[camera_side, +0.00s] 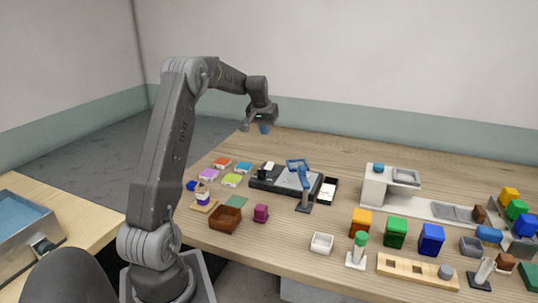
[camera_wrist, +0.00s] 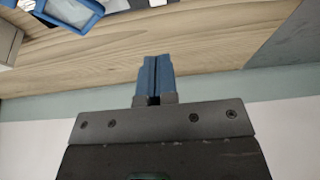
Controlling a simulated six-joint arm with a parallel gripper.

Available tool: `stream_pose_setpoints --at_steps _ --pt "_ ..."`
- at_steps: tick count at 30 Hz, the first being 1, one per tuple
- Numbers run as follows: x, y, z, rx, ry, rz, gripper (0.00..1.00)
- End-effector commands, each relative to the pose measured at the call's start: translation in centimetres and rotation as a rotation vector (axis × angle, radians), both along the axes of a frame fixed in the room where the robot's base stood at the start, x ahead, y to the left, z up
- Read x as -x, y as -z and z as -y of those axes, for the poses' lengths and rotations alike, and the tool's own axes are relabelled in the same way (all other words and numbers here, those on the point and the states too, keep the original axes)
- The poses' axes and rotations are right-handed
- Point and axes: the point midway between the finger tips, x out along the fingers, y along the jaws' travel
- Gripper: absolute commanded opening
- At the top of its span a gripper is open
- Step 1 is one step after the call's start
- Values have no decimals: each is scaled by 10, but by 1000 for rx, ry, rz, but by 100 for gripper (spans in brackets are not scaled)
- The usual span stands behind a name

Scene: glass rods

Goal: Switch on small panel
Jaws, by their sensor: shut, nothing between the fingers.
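My gripper (camera_side: 264,129) is shut and empty, held above the back edge of the table. Its two blue fingers (camera_wrist: 153,80) are together in the wrist view, with nothing between them. A black unit with a grey face (camera_side: 268,184) lies on the table, below and to the right of the gripper. A small black-framed panel with a white face (camera_side: 328,190) sits at its right end. A blue-framed piece on a stand (camera_side: 299,165) is in front of them. I cannot tell which is the small panel, and no switch can be made out.
A white station (camera_side: 375,188), coloured bins (camera_side: 396,232) and a wooden rack (camera_side: 415,272) fill the right. The table's back strip (camera_side: 330,151) is clear.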

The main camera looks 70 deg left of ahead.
Motion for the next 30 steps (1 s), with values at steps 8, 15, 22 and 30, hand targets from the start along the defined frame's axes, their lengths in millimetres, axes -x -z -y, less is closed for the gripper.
stream_pose_setpoints --at_steps 8,15,22,30 --pt "-6 25 -6 3 0 -2 0" --pt "-18 71 -17 3 1 -2 0" --pt "-26 111 -26 2 0 -1 0" --pt "-29 132 -28 0 0 0 0"
